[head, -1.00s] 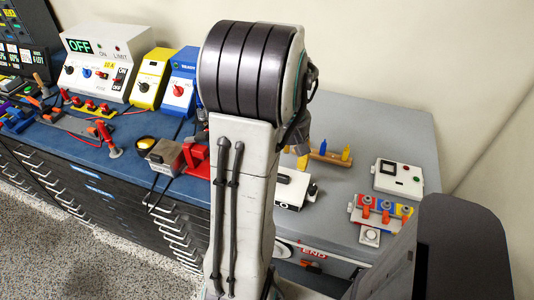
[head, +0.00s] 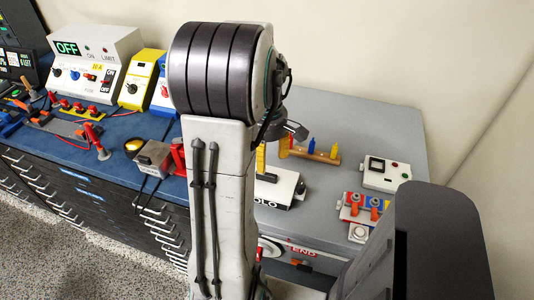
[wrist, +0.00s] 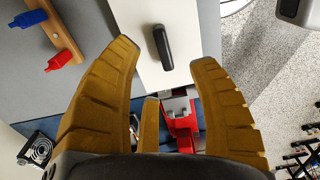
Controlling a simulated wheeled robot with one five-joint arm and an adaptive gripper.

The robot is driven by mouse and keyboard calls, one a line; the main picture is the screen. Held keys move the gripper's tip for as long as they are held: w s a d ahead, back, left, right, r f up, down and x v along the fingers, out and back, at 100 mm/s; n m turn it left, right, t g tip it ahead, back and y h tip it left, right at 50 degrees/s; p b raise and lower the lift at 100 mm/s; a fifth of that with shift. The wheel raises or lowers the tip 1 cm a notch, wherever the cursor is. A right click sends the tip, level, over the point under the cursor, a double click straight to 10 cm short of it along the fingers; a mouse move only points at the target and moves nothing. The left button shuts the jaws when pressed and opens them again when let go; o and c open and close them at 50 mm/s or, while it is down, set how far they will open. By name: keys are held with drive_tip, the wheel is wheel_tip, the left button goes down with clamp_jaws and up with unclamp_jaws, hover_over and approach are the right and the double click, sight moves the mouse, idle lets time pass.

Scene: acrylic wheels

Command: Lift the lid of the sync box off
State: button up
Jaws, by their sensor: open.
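A white box (head: 274,190) with a dark handle on top stands on the grey bench, partly behind my arm. Its front lettering is only partly visible, so I cannot confirm it is the sync box. In the wrist view its white lid (wrist: 188,20) carries a black upright-looking bar handle (wrist: 163,47). My gripper (wrist: 163,55) is open with yellow-brown fingers. The handle shows between the two fingertips, with no contact visible. In the head view, a yellow finger (head: 260,158) shows beside my arm, above the box.
A wooden rack (head: 318,154) with coloured pegs stands behind the box. A white control box (head: 387,174) and a unit with orange clamps (head: 364,204) are to the right. A grey-and-red device (wrist: 181,118) lies below the lid in the wrist view. Grey bench top is free behind.

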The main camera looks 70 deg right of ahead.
sight(267, 174)
drive_tip(key=shift+f, duration=3.4)
clamp_jaws()
